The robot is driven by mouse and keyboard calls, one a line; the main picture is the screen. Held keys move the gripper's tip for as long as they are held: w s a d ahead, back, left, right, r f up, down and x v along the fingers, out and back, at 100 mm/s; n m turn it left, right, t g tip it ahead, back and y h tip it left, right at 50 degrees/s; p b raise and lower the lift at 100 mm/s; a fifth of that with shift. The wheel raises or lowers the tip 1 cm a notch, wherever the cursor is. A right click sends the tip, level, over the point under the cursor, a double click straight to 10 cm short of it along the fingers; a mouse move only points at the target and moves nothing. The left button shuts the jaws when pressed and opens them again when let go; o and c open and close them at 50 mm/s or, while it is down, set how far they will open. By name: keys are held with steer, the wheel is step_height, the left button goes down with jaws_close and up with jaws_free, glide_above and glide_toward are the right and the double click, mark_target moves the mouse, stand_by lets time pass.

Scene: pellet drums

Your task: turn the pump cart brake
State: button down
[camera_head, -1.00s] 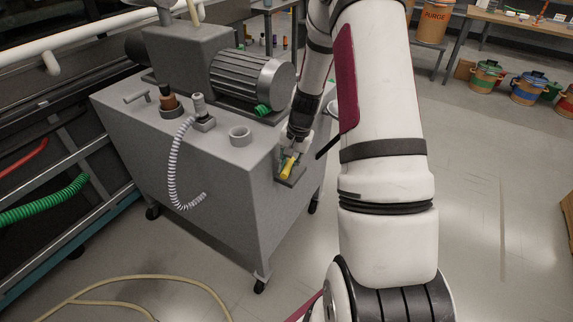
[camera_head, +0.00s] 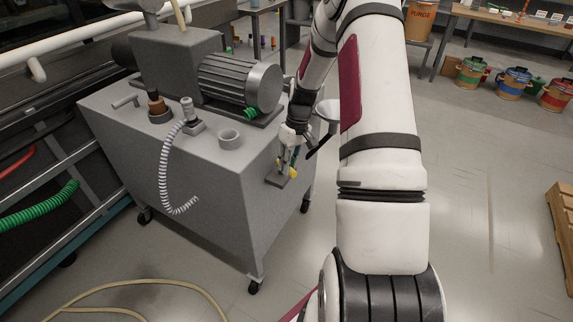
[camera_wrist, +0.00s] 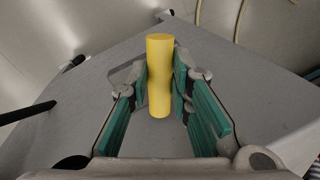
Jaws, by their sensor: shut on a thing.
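The pump cart (camera_head: 215,180) is a grey box on casters with a motor on top. Its brake is a short yellow handle (camera_wrist: 160,75) on a small grey plate on the cart's right-hand side. In the wrist view the handle stands along the picture's middle, between the teal-padded fingers of my gripper (camera_wrist: 161,88), which are shut on it from both sides. In the head view my gripper (camera_head: 285,166) is at the side plate, and only small parts of the yellow handle show around the fingers.
A beige hose (camera_head: 140,282) lies on the floor. Coloured drums (camera_head: 512,82) and a wooden pallet (camera_head: 562,225) are at right. The floor between is clear.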

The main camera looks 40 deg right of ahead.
steer(key=shift+w+d+n+g, duration=0.1)
steer(key=shift+d+n+g, duration=0.25)
steer(key=shift+n, duration=0.75)
steer(key=shift+w+d+n+g, duration=0.15)
steer(key=shift+d+n, duration=0.25)
steer(key=shift+n, duration=0.7)
steer(key=c, duration=1.7)
jaws_free()
steer(key=shift+d, duration=0.1)
steer(key=shift+r, duration=0.1)
steer(key=v, duration=1.2)
